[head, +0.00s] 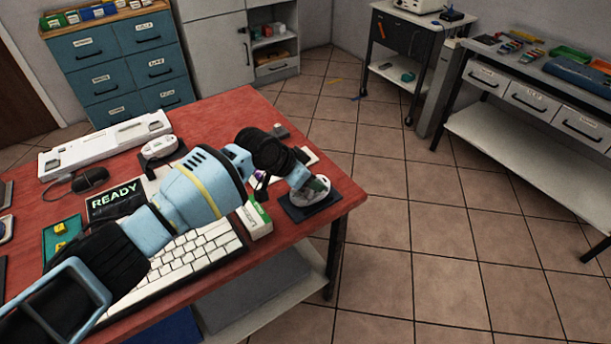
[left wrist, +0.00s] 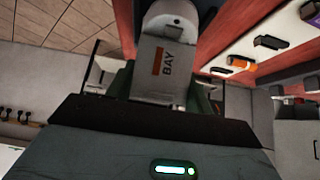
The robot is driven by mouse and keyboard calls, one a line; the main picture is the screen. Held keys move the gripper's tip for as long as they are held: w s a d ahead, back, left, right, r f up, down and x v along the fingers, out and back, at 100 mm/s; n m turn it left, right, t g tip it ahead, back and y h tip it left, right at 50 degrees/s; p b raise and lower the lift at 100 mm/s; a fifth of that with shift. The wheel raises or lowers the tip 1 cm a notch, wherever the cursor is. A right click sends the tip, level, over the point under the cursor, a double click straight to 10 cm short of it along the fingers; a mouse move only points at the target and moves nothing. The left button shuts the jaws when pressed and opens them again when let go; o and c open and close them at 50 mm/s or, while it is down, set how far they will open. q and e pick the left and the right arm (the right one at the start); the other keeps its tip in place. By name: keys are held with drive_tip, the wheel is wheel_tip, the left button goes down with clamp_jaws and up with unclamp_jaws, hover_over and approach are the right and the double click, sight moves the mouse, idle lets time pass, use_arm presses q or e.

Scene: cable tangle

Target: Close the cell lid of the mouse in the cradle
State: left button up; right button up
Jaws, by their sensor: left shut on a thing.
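The mouse (head: 318,189) sits in a dark cradle (head: 302,212) at the table's right corner. My left gripper (head: 299,180) reaches down over it from the left and covers part of it. In the left wrist view the mouse's pale rounded end (left wrist: 172,20) shows at the top. Below it is a grey panel lettered BAY with an orange mark, which looks like the cell lid (left wrist: 165,70). Its lower end lies between my fingers, which are shut on it. The hinge and the lid's exact angle are hidden. My right gripper is not in view.
A second mouse (head: 160,147) stands on a dark pad. A white keyboard (head: 195,255), a green-and-white box (head: 255,220) and a READY sign (head: 117,200) lie under or near my arm. In the left wrist view, an orange cell (left wrist: 236,62) and a black one (left wrist: 270,42) lie beside the cradle.

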use_arm(q)
drive_tip(key=shift+w+d+f+g+y, duration=0.1)
drive_tip(key=shift+d+f+g+y, duration=0.05)
drive_tip(key=shift+g+y, duration=0.2)
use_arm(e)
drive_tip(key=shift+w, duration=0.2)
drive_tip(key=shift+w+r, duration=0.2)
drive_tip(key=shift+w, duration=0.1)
